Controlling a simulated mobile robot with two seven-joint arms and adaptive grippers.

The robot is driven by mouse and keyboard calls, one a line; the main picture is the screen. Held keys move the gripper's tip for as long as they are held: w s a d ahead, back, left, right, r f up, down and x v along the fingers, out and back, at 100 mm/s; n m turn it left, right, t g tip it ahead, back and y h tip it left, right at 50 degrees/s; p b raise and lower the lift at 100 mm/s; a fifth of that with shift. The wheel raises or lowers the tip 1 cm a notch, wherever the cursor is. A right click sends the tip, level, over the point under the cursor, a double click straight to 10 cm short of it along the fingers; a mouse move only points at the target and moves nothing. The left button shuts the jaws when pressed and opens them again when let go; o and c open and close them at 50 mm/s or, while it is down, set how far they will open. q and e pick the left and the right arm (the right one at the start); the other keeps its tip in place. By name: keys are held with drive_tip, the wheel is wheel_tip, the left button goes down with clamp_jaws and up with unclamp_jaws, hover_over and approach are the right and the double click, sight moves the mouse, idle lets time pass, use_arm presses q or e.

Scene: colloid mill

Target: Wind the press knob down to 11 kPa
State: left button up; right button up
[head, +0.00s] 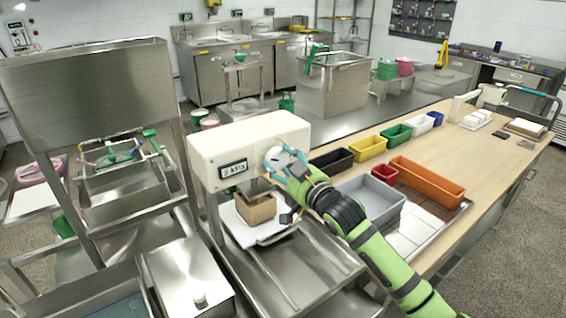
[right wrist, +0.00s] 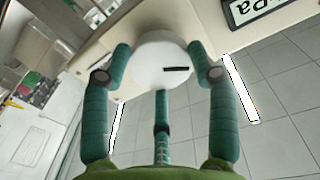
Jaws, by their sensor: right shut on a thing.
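The white press (head: 245,137) stands in the middle of the head view, with a small display (head: 233,169) on its front. The display shows a single digit, hard to read, before "kPa". The round white press knob (head: 281,156) is on the front, right of the display. My right gripper (head: 279,163) is shut on the knob. In the right wrist view its teal fingers surround the knob (right wrist: 160,64), which has a dark mark right of its centre. The display (right wrist: 255,8) is upside down and cut off there. My left gripper is out of view.
A brown block (head: 256,209) sits on a white plate under the press. A grey bin (head: 372,190), an orange bin (head: 427,180) and several smaller coloured bins stand on the wooden table at right. A steel box (head: 186,275) is at front left.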

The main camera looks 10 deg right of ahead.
drive_tip(key=o, duration=1.2)
drive_tip(key=shift+c, duration=0.2)
drive_tip(key=shift+s, duration=0.1)
drive_tip(key=v, duration=1.1)
drive_tip(key=shift+s+d, duration=0.15)
drive_tip(key=shift+s, duration=0.25)
